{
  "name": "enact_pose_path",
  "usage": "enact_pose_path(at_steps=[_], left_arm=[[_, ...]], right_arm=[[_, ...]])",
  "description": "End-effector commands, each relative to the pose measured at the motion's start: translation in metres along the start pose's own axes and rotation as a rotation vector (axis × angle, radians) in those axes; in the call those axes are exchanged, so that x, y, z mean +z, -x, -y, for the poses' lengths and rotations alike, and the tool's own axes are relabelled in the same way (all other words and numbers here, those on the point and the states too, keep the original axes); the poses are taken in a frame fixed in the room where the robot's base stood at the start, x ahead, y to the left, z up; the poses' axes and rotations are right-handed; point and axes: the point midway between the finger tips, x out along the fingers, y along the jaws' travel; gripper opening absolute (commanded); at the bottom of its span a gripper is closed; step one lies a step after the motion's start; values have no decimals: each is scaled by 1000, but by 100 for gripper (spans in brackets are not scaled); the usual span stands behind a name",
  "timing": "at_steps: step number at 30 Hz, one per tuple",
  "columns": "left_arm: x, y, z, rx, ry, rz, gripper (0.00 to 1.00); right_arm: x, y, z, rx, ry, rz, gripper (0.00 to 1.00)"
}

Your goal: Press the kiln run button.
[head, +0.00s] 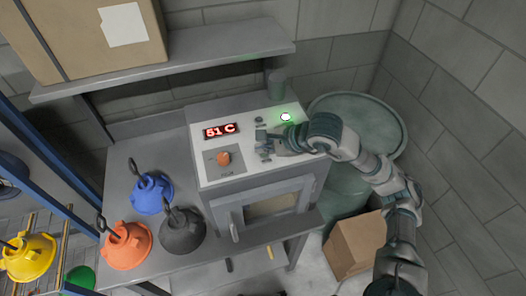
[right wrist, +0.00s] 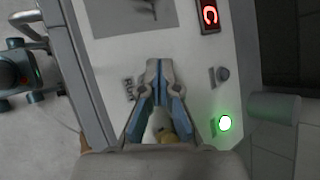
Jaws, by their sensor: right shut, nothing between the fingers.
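The grey kiln (head: 240,185) stands on the bench with a red display (head: 220,131) reading 51 C, an orange knob (head: 223,158) and a lit green lamp (head: 286,117) on its sloping panel. My right gripper (head: 262,145) is shut and empty over the panel's right part, between knob and lamp. In the right wrist view its fingertips (right wrist: 160,66) meet above the panel. A small label (right wrist: 130,88), apparently RUN, is left of the fingers. A pale yellow round thing (right wrist: 168,136) shows partly between the finger bases; I cannot tell if it is the run button. My left gripper is out of view.
Blue (head: 151,195), orange (head: 126,246) and black (head: 182,231) hooded shapes with hooks stand left of the kiln. A shelf (head: 170,70) holding a cardboard box (head: 85,40) is above. A green barrel (head: 375,118) and brown carton (head: 354,243) are at right.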

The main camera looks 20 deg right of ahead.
Motion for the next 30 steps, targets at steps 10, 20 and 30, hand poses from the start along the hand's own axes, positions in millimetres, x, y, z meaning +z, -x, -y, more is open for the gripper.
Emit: enact_pose_path(at_steps=[10, 20, 30], left_arm=[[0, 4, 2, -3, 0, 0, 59], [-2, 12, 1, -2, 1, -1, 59], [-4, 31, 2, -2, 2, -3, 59]], right_arm=[[4, 6, 4, -1, -1, 0, 0], [12, 15, 11, -2, 0, 1, 0], [28, 39, 29, -2, -1, 0, 0]])
